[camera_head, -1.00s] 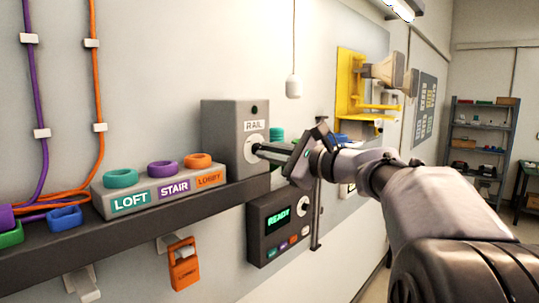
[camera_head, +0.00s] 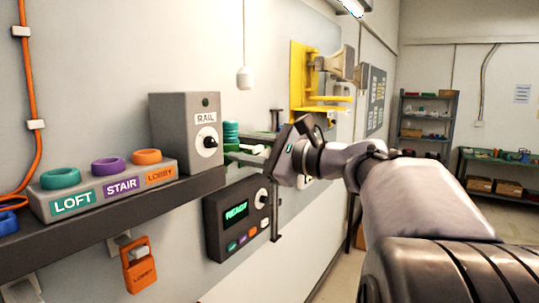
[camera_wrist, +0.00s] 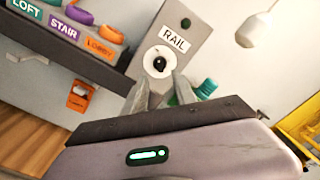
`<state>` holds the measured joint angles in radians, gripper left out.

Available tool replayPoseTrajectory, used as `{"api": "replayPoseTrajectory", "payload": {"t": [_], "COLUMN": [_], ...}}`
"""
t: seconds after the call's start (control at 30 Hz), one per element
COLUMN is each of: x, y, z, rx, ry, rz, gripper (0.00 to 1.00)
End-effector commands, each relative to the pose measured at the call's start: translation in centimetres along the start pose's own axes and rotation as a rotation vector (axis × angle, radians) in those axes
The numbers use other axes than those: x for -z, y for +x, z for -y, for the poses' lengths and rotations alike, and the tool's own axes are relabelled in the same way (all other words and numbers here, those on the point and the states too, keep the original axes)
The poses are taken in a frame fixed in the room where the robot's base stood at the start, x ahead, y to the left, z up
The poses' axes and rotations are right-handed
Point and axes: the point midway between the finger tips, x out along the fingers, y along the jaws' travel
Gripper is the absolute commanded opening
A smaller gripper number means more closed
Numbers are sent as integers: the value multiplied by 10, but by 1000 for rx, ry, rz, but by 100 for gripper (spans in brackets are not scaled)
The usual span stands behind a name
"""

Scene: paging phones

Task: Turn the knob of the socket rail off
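The socket rail is a grey box labelled RAIL (camera_head: 172,130) on the dark wall shelf. Its black knob (camera_head: 209,142) sits on a white round dial, and a small dark green lamp shows above the label. The knob also shows in the wrist view (camera_wrist: 158,63), ahead of and between my fingertips. My gripper (camera_head: 238,150) is open and empty, to the right of the box and apart from the knob. In the wrist view the two fingers (camera_wrist: 161,88) stand apart with nothing between them. The knob's exact pointing direction is too small to tell.
A switch block with LOFT, STAIR and LOBBY labels (camera_head: 103,187) stands left of the box. A READY panel (camera_head: 236,218) with its own knob is below. An orange LOBBY tag (camera_head: 139,268) hangs under the shelf. A yellow bracket (camera_head: 305,80) is on the wall behind.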

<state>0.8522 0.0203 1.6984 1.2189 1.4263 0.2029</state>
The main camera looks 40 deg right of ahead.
Motion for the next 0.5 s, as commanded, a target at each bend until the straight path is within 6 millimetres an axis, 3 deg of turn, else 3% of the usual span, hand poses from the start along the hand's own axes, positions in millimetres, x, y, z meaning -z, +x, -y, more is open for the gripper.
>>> {"api": "replayPoseTrajectory", "payload": {"t": [0.1, 0.2, 0.33, 0.5], "x": [2, 2, 1, 0], "y": [-42, -71, -96, -109], "z": [1, 1, 1, 0], "rx": [6, 4, 3, 0], "ry": [0, 1, -1, 0], "rz": [-5, -4, -3, -1], "gripper": [33, 33, 33, 33]}}
